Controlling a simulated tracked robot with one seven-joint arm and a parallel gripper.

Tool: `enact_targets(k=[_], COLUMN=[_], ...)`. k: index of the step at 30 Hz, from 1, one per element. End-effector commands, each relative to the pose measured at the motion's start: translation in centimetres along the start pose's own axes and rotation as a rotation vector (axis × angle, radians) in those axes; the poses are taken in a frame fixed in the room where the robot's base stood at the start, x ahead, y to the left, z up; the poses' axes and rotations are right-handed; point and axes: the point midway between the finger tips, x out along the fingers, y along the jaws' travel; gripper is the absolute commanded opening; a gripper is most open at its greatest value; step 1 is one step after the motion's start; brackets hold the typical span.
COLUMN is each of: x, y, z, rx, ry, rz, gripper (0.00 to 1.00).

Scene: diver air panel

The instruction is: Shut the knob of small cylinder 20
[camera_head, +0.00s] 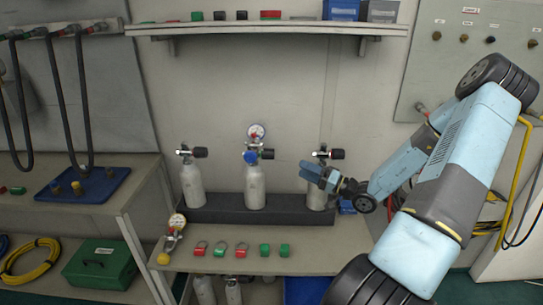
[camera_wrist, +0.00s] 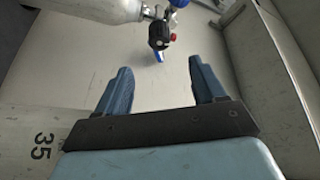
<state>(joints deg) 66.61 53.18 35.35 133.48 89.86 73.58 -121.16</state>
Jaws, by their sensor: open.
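Three small pale cylinders stand upright in a row on the bench: left (camera_head: 192,186), middle (camera_head: 255,188), right (camera_head: 317,201). Each has a black knob on its valve: left (camera_head: 200,152), middle (camera_head: 267,154), right (camera_head: 337,154). The middle one carries a gauge (camera_head: 257,131) and a blue fitting. I cannot read a number 20. My gripper (camera_head: 313,172) is open and empty, in front of the right cylinder and below its knob, hiding part of its body. In the wrist view the open fingers (camera_wrist: 161,64) point toward a valve with a black knob (camera_wrist: 158,38). A surface marked 35 (camera_wrist: 40,145) is close at left.
A dark rack (camera_head: 225,208) holds the cylinders. A loose gauge fitting (camera_head: 174,230), padlocks (camera_head: 220,249) and green blocks (camera_head: 284,250) lie along the bench front. A shelf (camera_head: 270,28) runs above. Another panel (camera_head: 465,60) is at right.

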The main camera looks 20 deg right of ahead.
Motion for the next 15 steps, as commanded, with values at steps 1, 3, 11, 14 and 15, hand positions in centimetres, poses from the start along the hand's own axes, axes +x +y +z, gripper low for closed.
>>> enact_targets(k=[1, 3, 11, 14, 15], x=[-0.1, -0.1, 2.9, 4.7, 5.3], y=[0.2, 0.3, 0.2, 0.2, 0.2], z=[-0.2, -0.3, -0.3, -0.3, -0.4], rx=[-0.002, -0.004, -0.006, -0.005, -0.005], ry=[0.014, 0.024, 0.023, 0.023, 0.023], rz=[0.0, 0.0, -0.003, -0.003, -0.002], gripper=[0.69, 0.69, 0.69, 0.69, 0.69])
